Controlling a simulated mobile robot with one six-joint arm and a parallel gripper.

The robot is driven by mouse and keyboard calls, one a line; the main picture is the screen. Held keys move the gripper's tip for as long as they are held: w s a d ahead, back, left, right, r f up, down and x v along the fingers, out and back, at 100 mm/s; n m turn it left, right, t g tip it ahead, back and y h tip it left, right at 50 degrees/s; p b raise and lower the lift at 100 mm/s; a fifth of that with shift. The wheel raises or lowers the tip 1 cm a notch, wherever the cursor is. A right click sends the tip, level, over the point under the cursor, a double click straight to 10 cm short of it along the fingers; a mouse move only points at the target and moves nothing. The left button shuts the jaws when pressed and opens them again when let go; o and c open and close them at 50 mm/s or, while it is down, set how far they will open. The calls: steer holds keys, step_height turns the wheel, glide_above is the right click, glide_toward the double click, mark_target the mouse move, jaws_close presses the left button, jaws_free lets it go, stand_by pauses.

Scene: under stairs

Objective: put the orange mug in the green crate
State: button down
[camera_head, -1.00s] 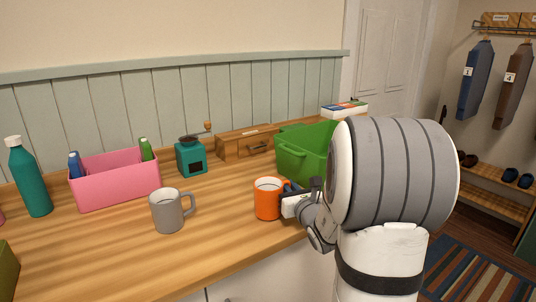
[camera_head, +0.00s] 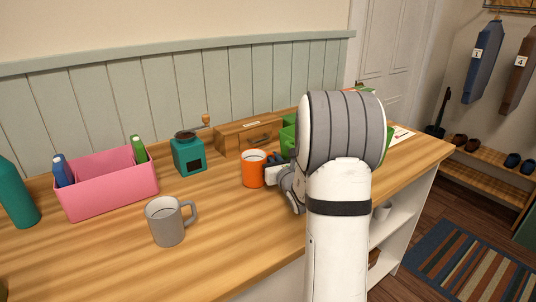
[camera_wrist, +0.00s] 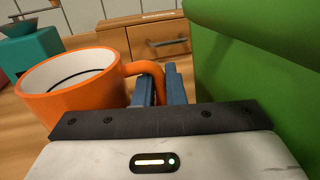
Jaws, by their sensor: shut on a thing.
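The orange mug (camera_head: 253,169) is upright at the left of my gripper (camera_head: 275,171) in the head view. In the wrist view my gripper (camera_wrist: 160,88) is shut on the handle of the orange mug (camera_wrist: 75,88), between two blue fingertips. I cannot tell whether the mug's base touches the counter. The green crate (camera_wrist: 255,80) fills the right side of the wrist view, close beside the gripper. In the head view my arm hides most of the green crate (camera_head: 289,134); only small parts show at its sides.
A grey mug (camera_head: 166,222) stands at the front of the wooden counter. A pink box (camera_head: 110,187) with bottles, a teal grinder (camera_head: 188,157) and a wooden drawer box (camera_head: 246,137) stand along the back. A teal bottle (camera_head: 15,195) is at far left. Bare counter lies between the mugs.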

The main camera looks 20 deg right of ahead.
steer(key=shift+s+d+f, duration=0.1)
steer(key=shift+s+d, duration=0.15)
steer(key=shift+d, duration=0.2)
steer(key=shift+s+a+r, duration=0.15)
steer(key=shift+s+r, duration=0.05)
steer(key=shift+s, duration=0.05)
steer(key=shift+w+a+f, duration=0.15)
steer(key=shift+w+f, duration=0.1)
steer(key=c, duration=1.5)
jaws_free()
steer(key=shift+r, duration=0.1)
